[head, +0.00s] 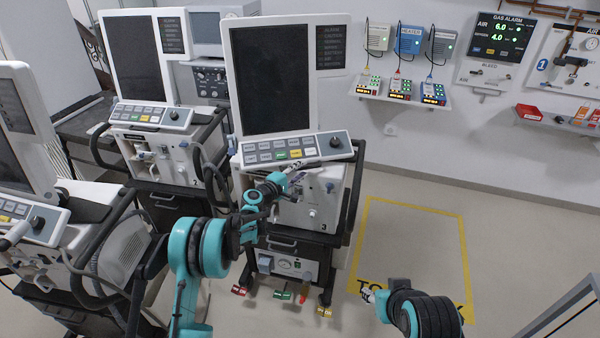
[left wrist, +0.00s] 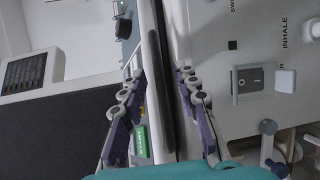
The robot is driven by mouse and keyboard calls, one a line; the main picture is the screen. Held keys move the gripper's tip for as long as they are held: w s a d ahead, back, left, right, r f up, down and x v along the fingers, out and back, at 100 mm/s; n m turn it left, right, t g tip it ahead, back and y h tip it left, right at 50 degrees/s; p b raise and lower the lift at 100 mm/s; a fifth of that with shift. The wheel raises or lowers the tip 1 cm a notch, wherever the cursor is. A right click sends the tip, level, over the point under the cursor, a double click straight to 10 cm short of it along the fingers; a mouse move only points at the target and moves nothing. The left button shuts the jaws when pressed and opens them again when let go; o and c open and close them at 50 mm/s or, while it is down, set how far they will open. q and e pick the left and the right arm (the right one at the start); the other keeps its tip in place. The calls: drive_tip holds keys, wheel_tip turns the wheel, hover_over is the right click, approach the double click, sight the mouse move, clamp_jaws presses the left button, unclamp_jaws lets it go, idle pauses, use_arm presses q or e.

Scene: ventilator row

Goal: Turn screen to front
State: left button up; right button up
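The tall white-framed screen (head: 270,80) with its button console (head: 290,150) stands on the ventilator marked 3 (head: 318,205). Its dark face points roughly toward my head camera. My left gripper (head: 295,170) is at the console's lower front edge. In the left wrist view its fingers (left wrist: 158,95) lie on either side of a long pale and dark edge, with a gap between them; firm contact cannot be made out. The dark screen also shows there (left wrist: 60,130). My right gripper (head: 368,295) is low over the floor, mostly hidden by its own wrist.
Ventilator 2 (head: 155,155) stands to the left, with another screened ventilator (head: 35,240) nearer at far left. Black side handles (head: 355,185) flank ventilator 3. Colored pedals (head: 283,295) lie at its foot. A yellow-marked floor area (head: 415,240) to the right is clear.

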use_arm(q)
drive_tip(key=shift+w+d, duration=0.1)
drive_tip(key=shift+w, duration=0.05)
clamp_jaws()
